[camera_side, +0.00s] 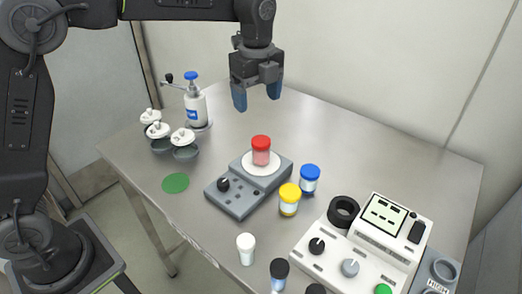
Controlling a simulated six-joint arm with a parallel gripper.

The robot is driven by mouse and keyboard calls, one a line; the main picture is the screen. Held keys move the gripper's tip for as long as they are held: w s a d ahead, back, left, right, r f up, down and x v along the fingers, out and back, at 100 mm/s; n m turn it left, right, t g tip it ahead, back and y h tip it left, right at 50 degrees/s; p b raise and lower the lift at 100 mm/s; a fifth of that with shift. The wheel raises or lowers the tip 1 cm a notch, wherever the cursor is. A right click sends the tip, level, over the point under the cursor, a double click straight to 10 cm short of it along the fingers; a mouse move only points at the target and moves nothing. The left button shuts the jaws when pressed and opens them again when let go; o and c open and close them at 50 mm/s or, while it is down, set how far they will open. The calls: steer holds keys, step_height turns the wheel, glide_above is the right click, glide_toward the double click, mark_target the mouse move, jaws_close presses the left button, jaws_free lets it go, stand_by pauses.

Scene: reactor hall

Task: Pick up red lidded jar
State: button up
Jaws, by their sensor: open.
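The red lidded jar (261,151) stands upright on the round white plate of a grey device (240,199) near the middle of the table. Its lid is red and its body is clear with reddish contents. My gripper (257,96) hangs above the table, higher in the picture than the jar. Its two blue fingers point down, apart and empty. Nothing touches the jar except the plate under it.
Yellow-lidded (289,199) and blue-lidded (310,179) jars stand close right of the device. A white instrument (362,245) is at front right. A blue-topped bottle (195,106) and white-topped containers (158,131) stand at the left. The table's back right is clear.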

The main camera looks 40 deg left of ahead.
mark_target(261, 140)
step_height(261, 140, down, 8)
steer(key=shift+w+d+f, duration=0.1)
steer(key=shift+f, duration=0.15)
steer(key=shift+d+f, duration=0.2)
steer(key=shift+f, duration=1.2)
steer(key=shift+d+f, duration=0.2)
steer(key=shift+f, duration=1.15)
steer(key=c, duration=1.1)
steer(key=shift+r, duration=0.1)
steer(key=shift+c, duration=0.2)
steer(key=shift+r, duration=0.1)
